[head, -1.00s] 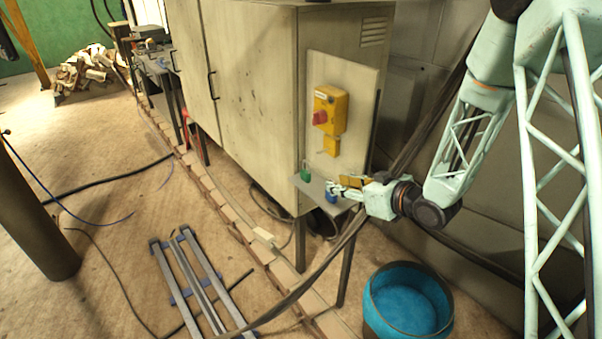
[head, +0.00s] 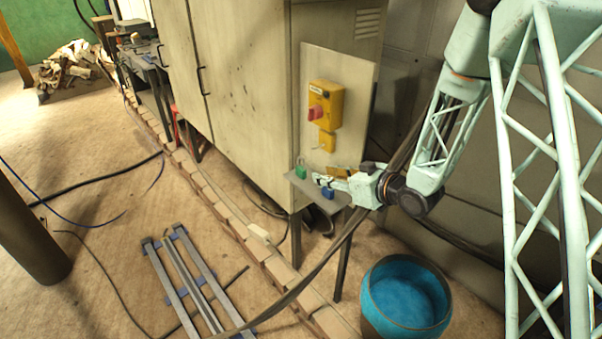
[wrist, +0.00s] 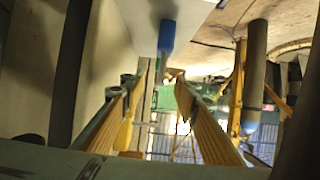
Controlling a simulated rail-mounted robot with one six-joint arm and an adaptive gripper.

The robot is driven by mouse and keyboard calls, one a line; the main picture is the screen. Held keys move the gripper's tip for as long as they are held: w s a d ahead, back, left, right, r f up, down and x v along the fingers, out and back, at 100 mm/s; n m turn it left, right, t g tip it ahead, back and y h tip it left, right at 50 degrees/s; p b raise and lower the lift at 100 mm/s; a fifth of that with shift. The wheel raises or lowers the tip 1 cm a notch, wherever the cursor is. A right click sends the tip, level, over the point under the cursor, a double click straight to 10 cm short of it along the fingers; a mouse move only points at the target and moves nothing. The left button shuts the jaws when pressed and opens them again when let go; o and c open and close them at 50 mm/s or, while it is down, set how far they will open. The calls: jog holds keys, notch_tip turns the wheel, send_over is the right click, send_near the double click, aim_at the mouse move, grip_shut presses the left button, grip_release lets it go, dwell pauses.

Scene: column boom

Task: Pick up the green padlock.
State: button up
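The green padlock (head: 301,172) stands on the left part of a small grey shelf (head: 313,189) at the cabinet's end. A blue padlock (head: 327,193) stands nearer on the same shelf. My gripper (head: 317,179) reaches in from the right over the shelf, its tips a short gap right of the green padlock. In the wrist view, the yellow-padded fingers of my gripper (wrist: 160,85) are apart with no object clearly held. The blue padlock (wrist: 166,35) shows above them there. A small green patch shows between the fingertips; I cannot tell whether it is the padlock.
A yellow switch box (head: 325,104) with a red knob is on the panel above the shelf. A yellow padlock-like item (head: 338,171) sits near my gripper at the panel. A blue-lined bin (head: 406,296) stands on the floor below. The cabinet (head: 245,90) bounds the far side.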

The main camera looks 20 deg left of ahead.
aim_at(305, 169)
jog(key=shift+x, duration=3.6)
jog(key=shift+a, duration=0.1)
jog(key=shift+b+x, duration=0.45)
jog(key=shift+x, duration=2.05)
jog(key=shift+r, duration=0.1)
grip_shut()
jog(key=shift+r, duration=0.1)
jog(key=shift+r+p, duration=0.3)
jog(key=shift+r, duration=1.45)
jog(key=s+d+r, duration=0.1)
jog(key=s+d, duration=0.7)
jog(key=s, duration=0.5)
jog(key=shift+s+d, duration=0.25)
jog(key=shift+d, duration=0.05)
